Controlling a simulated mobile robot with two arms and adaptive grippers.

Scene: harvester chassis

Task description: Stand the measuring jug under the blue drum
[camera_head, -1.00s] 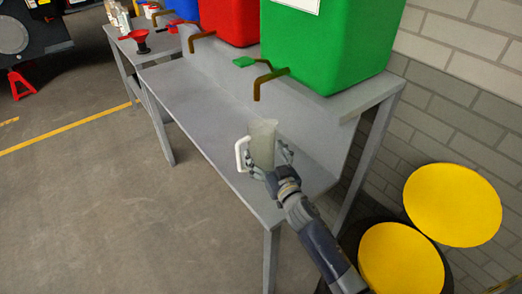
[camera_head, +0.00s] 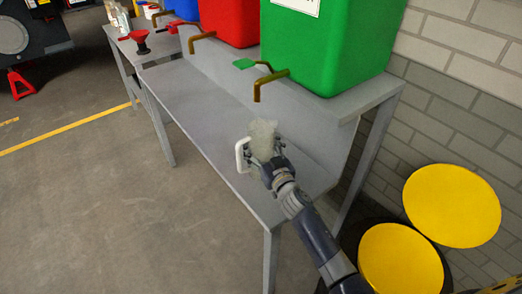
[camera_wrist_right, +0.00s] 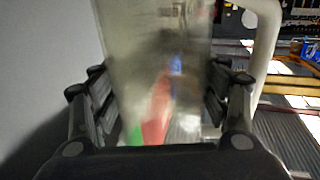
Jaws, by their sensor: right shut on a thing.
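The translucent measuring jug (camera_head: 263,139) with a white handle is over the lower shelf, in front of the green drum. My right gripper (camera_head: 264,163) is shut on its sides, with the handle to the left. Its base is hidden, so I cannot tell whether it touches the shelf. In the right wrist view the jug (camera_wrist_right: 152,55) fills the space between both fingers (camera_wrist_right: 160,100). The blue drum (camera_head: 186,9) is at the far end of the row, partly cut off by the top edge, with a tap below it. My left gripper is not in view.
The red drum (camera_head: 232,22) and green drum (camera_head: 325,45) stand on the upper shelf, with brass taps overhanging the lower shelf (camera_head: 195,105). That shelf is clear toward the far end. Yellow-topped barrels (camera_head: 452,205) are at right.

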